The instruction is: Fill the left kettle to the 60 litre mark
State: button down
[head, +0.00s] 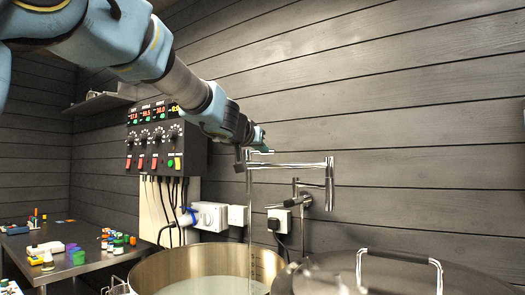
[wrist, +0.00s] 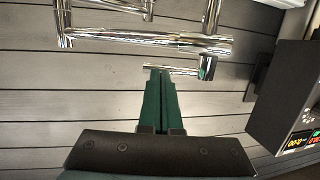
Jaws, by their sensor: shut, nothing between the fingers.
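The left kettle (head: 150,268) is an open steel pot at the bottom of the head view, with pale liquid in it. Litre marks (head: 253,270) run up its inner wall, too small to read. A chrome folding tap (head: 300,165) on the wall reaches over it; its spout (head: 239,166) points down, and a thin clear stream (head: 249,205) appears to fall into the kettle. My gripper (head: 261,143) is shut and empty at the tap's outer end. In the wrist view, its green fingertips (wrist: 160,72) are at a small chrome lever (wrist: 172,70); I cannot tell whether they touch.
A lidded kettle (head: 460,275) with a chrome handle stands at the right. A control box (head: 165,140) with red displays and knobs hangs on the wall behind my arm; it also shows in the wrist view (wrist: 285,110). A side table (head: 85,245) holds small coloured items.

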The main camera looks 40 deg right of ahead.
jog(key=shift+w+d, duration=0.15)
jog(key=shift+d, duration=0.1)
jog(key=d+n+t+y+b, duration=0.1)
jog(key=t, duration=0.1)
jog(key=d+n+t+y+b, duration=0.1)
jog(key=n+t+b, duration=0.1)
jog(key=shift+f+y, duration=0.1)
jog(key=shift+y, duration=0.2)
dwell(0.6)
